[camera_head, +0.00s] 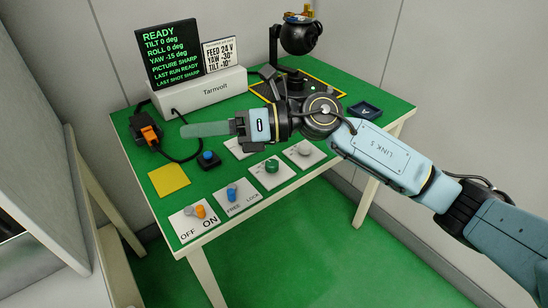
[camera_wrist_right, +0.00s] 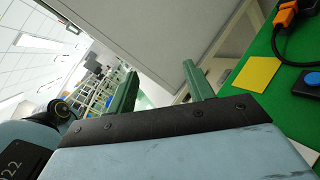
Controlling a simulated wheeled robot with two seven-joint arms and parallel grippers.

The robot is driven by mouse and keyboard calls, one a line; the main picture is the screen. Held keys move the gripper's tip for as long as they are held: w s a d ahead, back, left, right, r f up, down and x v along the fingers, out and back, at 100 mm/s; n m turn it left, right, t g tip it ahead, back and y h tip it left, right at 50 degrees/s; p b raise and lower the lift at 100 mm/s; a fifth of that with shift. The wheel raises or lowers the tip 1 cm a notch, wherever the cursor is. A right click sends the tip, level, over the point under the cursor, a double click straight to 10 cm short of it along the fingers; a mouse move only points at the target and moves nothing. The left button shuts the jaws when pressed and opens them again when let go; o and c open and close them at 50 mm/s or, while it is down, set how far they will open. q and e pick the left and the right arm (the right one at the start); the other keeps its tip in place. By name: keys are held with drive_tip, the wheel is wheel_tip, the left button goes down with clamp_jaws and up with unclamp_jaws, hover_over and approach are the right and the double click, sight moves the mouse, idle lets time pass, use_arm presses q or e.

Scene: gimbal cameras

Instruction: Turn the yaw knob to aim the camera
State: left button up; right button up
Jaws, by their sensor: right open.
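The camera (camera_head: 301,38) sits on its dark gimbal stand at the back of the green table. A green knob (camera_head: 271,165) and a grey knob (camera_head: 304,149) stand on white plates; their labels are too small to read, so I cannot tell which is yaw. Another white plate (camera_head: 236,150) is partly hidden by my gripper. The screen (camera_head: 168,53) reads yaw -15 deg; the card (camera_head: 219,55) reads yaw -30 and tilt -10. My right gripper (camera_head: 184,130) is open and empty above the table, fingers pointing left; its fingers also show in the wrist view (camera_wrist_right: 160,70).
A blue FREE/LOCK lever (camera_head: 232,192), an orange OFF/ON switch (camera_head: 200,211), a blue button (camera_head: 208,158) and a yellow pad (camera_head: 169,180) lie along the front. An orange plug (camera_head: 150,135) with a black cable is at left. A dark tray (camera_head: 364,111) is at right.

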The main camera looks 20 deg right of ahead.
drive_tip(key=w+d+f+n+g+h, duration=0.1)
drive_tip(key=w+d+f+n+h, duration=0.25)
drive_tip(key=d+h, duration=0.25)
use_arm(q)
drive_tip(key=s+a+f, duration=0.3)
drive_tip(key=f, duration=0.4)
use_arm(e)
drive_tip(key=n+h, duration=0.1)
drive_tip(key=h, duration=0.6)
approach(272, 162)
drive_tip(key=b+x, duration=0.2)
drive_tip(key=x, duration=0.5)
drive_tip(key=shift+a, duration=0.1)
use_arm(q)
drive_tip(key=w+d+r, duration=0.2)
drive_tip(key=w+r, duration=0.1)
drive_tip(key=r, duration=0.3)
drive_tip(key=shift+w+d+b, duration=0.15)
drive_tip(key=shift+w+b, duration=0.1)
drive_tip(key=shift+b, duration=0.1)
use_arm(e)
drive_tip(key=shift+w+a+f, duration=0.1)
drive_tip(key=shift+a+f, duration=0.15)
drive_tip(key=shift+f, duration=0.4)
drive_tip(key=c, duration=1)
